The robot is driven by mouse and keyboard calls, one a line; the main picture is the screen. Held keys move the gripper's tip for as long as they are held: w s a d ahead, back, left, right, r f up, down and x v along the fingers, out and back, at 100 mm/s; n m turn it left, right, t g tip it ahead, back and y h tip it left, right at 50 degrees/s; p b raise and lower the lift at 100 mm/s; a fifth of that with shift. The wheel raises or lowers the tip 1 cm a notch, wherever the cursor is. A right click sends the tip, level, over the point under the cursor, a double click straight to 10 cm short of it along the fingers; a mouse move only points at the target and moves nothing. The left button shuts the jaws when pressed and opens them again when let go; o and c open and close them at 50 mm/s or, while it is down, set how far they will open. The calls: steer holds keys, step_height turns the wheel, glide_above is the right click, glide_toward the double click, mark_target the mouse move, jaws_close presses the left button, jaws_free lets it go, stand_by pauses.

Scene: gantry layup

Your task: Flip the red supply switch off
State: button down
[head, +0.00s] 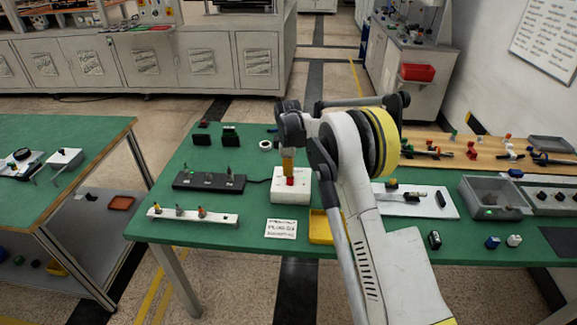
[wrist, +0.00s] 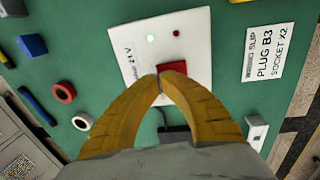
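The red supply switch (wrist: 174,64) sits on a white box (wrist: 139,45) marked 24 V in the wrist view. In the head view the white box (head: 290,198) stands on the green table, with the red switch (head: 290,182) on top. My gripper (wrist: 163,80) has its yellow fingertips together at the switch, partly covering it. In the head view my gripper (head: 289,174) points down right over the switch. I cannot tell whether the tips touch it.
A black strip with plugs (head: 208,181) lies left of the box, and a white strip (head: 190,215) is in front of that. A printed card (head: 280,229) lies in front of the box, with a yellow tray (head: 320,226) right of it. A grey bin (head: 495,212) is at right.

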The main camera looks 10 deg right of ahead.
steer(key=shift+f, duration=0.5)
steer(key=shift+w+f, duration=0.1)
steer(key=shift+f, duration=0.3)
steer(key=shift+r, duration=0.8)
steer(key=shift+r, duration=0.2)
step_height(320, 180, up, 14)
steer(key=w+p, duration=0.1)
steer(key=p, duration=0.4)
steer(key=shift+w+d+f, duration=0.25)
steer(key=shift+w+d, duration=0.05)
steer(key=shift+w, duration=0.05)
